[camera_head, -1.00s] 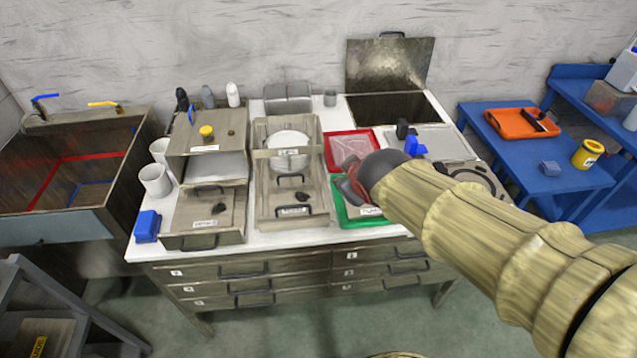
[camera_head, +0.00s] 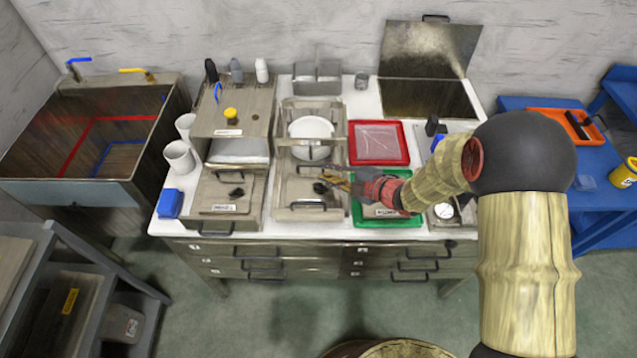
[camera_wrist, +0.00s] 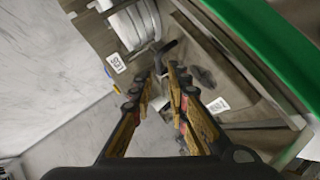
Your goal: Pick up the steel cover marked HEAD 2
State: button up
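Two steel covers with dark handles lie on the front parts of the steel units, the left cover (camera_head: 226,192) and the middle cover (camera_head: 292,190). Their labels are too small to read, so I cannot tell which is marked HEAD 2. My gripper (camera_head: 325,182) is over the right side of the middle cover and hides part of it. In the wrist view my gripper (camera_wrist: 164,74) has its fingers apart with nothing held between them. A dark bar handle (camera_wrist: 165,48) shows just beyond the tips, and I cannot tell whether they touch. A dark knob lies to its right.
Behind the middle cover stand white plates (camera_head: 311,127). A red tray (camera_head: 378,143) and a green tray (camera_head: 388,220) lie to the right, the green one partly under my arm. White mugs (camera_head: 179,158) and a blue block (camera_head: 169,204) stand at the left. An open steel lid (camera_head: 430,48) rises behind.

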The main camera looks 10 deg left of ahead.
aim_at(312, 166)
jog(key=b+x, duration=0.2)
jog(key=x, duration=0.4)
jog(key=shift+a, duration=0.3)
jog(key=shift+r, duration=0.1)
jog(key=shift+c, duration=0.9)
grip_shut()
jog(key=shift+w, duration=0.1)
